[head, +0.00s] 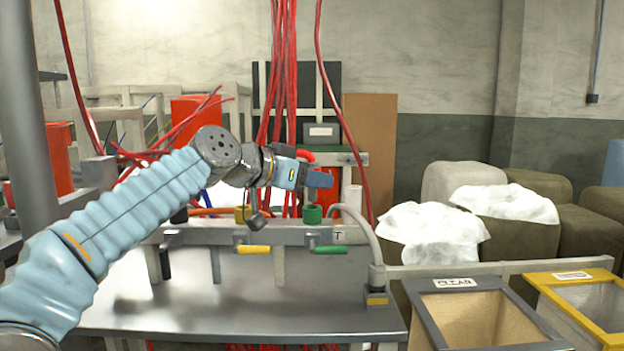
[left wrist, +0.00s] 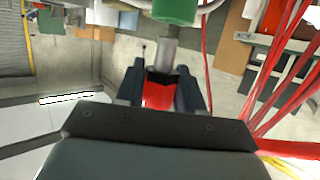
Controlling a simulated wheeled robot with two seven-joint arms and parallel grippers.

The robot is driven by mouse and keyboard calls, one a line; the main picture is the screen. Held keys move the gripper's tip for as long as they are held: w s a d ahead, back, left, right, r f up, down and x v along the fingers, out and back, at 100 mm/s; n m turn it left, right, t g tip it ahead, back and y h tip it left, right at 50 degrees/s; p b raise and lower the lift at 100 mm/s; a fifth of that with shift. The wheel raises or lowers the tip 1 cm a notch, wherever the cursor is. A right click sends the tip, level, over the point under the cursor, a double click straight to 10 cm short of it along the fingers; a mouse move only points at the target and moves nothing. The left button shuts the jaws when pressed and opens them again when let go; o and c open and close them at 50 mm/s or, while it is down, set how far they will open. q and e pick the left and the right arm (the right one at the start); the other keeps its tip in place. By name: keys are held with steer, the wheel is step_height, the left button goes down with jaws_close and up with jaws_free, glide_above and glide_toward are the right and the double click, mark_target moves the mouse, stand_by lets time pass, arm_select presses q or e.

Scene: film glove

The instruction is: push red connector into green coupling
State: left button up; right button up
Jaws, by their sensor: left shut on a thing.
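My left gripper (head: 318,179) is shut on the red connector (left wrist: 158,92), which shows between its two dark fingers in the left wrist view. A grey metal nose (left wrist: 165,57) extends from the connector toward the green coupling (left wrist: 175,9). In the head view the green coupling (head: 312,213) stands on the grey rail, directly below the gripper. The nose and the coupling line up closely; I cannot tell whether the nose is inside it. The fingers hide much of the connector in the head view. My right gripper is not in view.
A yellow coupling (head: 243,214) stands left on the same rail (head: 285,235), with a yellow lever (head: 253,249) and a green lever (head: 330,250) below. Red hoses (head: 284,80) hang behind the gripper.

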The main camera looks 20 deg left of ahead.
mark_target(312, 200)
arm_select(q)
steer(key=shift+f+b, duration=1.75)
steer(key=shift+f, duration=0.05)
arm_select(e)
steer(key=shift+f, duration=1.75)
arm_select(q)
steer(key=o, duration=1.1)
steer(key=b+v, duration=0.1)
steer(key=v, duration=1.3)
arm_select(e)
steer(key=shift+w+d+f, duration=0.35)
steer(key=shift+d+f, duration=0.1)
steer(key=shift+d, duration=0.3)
